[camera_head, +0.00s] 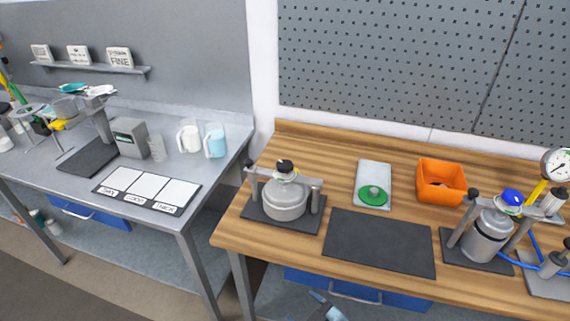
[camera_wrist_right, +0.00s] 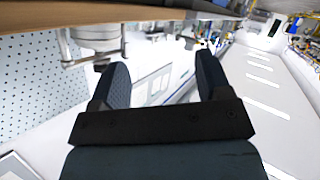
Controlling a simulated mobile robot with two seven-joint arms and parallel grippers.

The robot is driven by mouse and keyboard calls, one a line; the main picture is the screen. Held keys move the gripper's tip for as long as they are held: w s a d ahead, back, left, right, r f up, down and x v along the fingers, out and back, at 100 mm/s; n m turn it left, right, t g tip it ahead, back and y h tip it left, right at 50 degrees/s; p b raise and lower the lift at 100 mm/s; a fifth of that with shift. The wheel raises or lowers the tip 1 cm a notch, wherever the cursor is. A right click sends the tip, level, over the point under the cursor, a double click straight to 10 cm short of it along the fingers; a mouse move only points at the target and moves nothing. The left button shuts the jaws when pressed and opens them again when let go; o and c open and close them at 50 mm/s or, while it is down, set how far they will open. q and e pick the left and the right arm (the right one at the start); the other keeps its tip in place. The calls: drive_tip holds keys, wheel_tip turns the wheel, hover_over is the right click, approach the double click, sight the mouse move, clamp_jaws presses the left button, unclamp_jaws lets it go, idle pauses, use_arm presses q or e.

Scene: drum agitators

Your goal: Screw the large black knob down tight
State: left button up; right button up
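The large black knob (camera_head: 285,166) sits on top, at the centre of a clamp bar over a round grey metal pot (camera_head: 285,199). The pot stands on a dark base plate at the left of the wooden bench. I cannot tell how tight the knob is. My right gripper (camera_head: 327,304) is low at the front of the bench, well apart from the knob. In the right wrist view it (camera_wrist_right: 160,66) is open, with nothing between its fingers. That view is tilted over, and a metal vessel shows at its upper left. My left gripper is not in view.
A second clamped pot with a blue knob (camera_head: 512,197) stands at the right. An orange bin (camera_head: 441,182), a green round piece (camera_head: 373,195) on a pale plate and a bare dark mat (camera_head: 380,243) lie between. A blue drawer (camera_head: 360,289) is under the bench.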

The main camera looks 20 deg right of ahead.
drive_tip(key=shift+o, duration=0.2)
drive_tip(key=w+a+r+n+t+y, duration=0.2)
drive_tip(key=w+a+r+n+y, duration=0.2)
drive_tip(key=w+r+n, duration=0.3)
drive_tip(key=shift+w+a+n+t, duration=0.3)
drive_tip(key=shift+w+a+n, duration=0.3)
drive_tip(key=shift+w, duration=0.3)
drive_tip(key=w+a+r+n+g+y, duration=0.6)
drive_tip(key=a+r+n+g+y, duration=0.35)
drive_tip(key=n, duration=1.25)
wheel_tip(320, 180, up, 14)
drive_tip(key=n+g+h+b, duration=0.2)
drive_tip(key=n+g+h, duration=0.5)
drive_tip(key=n+h, duration=1.55)
hover_over(285, 163)
drive_tip(key=n+y, duration=0.4)
drive_tip(key=y, duration=0.1)
wheel_tip(285, 163, down, 13)
drive_tip(key=p, duration=0.2)
drive_tip(key=shift+s+r+p, duration=0.1)
drive_tip(key=shift+p, duration=0.25)
drive_tip(key=shift+f, duration=0.35)
